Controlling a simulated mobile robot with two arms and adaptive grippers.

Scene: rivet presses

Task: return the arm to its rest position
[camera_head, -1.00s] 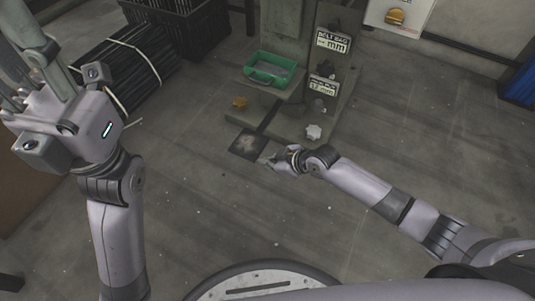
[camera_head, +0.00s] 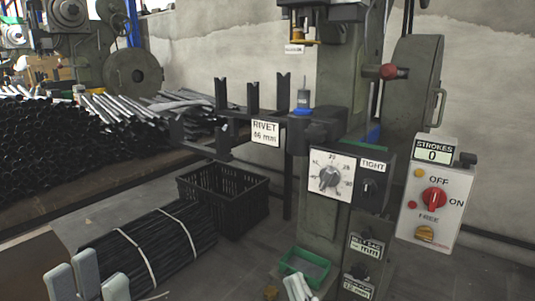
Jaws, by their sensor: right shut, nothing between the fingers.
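Pale fingers of my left gripper (camera_head: 88,281) rise at the bottom left corner. They stand apart, with nothing seen between them. The rest of that arm is below the picture. My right gripper (camera_head: 299,288) shows only as pale fingertips at the bottom edge, close together and empty. They are in front of the lower edge of the green tray (camera_head: 290,268); whether they touch it I cannot tell. The rest of the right arm is out of view.
A rivet press (camera_head: 323,228) stands right of centre, with a dial panel (camera_head: 317,186) and a switch box (camera_head: 413,226). A black crate (camera_head: 238,219) and strapped rods (camera_head: 190,233) are on the floor. Rod piles (camera_head: 45,150) lie at the left.

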